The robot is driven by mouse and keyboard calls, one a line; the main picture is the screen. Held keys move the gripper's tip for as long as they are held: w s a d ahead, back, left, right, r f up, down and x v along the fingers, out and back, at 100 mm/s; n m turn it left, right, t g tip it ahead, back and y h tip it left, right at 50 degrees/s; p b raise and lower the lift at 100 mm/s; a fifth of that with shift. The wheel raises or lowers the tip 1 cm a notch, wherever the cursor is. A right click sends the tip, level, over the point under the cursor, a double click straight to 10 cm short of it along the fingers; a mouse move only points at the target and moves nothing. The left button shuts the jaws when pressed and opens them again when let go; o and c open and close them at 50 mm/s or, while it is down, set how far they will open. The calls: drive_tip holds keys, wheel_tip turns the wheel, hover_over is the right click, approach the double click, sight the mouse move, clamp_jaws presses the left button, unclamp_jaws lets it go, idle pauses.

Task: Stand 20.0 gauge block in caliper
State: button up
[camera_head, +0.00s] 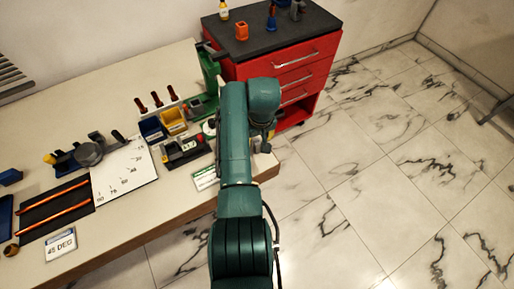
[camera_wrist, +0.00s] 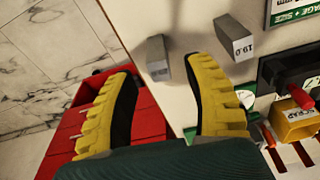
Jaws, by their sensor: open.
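In the wrist view my gripper (camera_wrist: 162,68) is open, its two yellow fingers apart with nothing held between them. A plain grey block (camera_wrist: 157,57) stands on the bench just beyond the gap between the fingertips; no label on it can be read. A second grey block (camera_wrist: 234,38) marked 19.0 stands to its right, outside the fingers. No block reading 20.0 can be made out. A black fixture with a red part (camera_wrist: 290,75), perhaps the caliper, is at the right edge, partly cut off. In the head view my arm hides the gripper and the blocks.
A yellow scrap bin (camera_wrist: 298,121) is at the right in the wrist view. In the head view a blue bin (camera_head: 152,129) stands near the fixture (camera_head: 186,152). A red drawer cabinet (camera_head: 290,75) adjoins the bench (camera_head: 120,85). An angle plate (camera_head: 125,175) lies left.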

drive_tip(key=f, duration=0.1)
drive_tip(key=f+b, duration=0.1)
drive_tip(key=f, duration=0.1)
drive_tip(key=shift+w, duration=0.2)
drive_tip(key=shift+r, duration=0.1)
clamp_jaws()
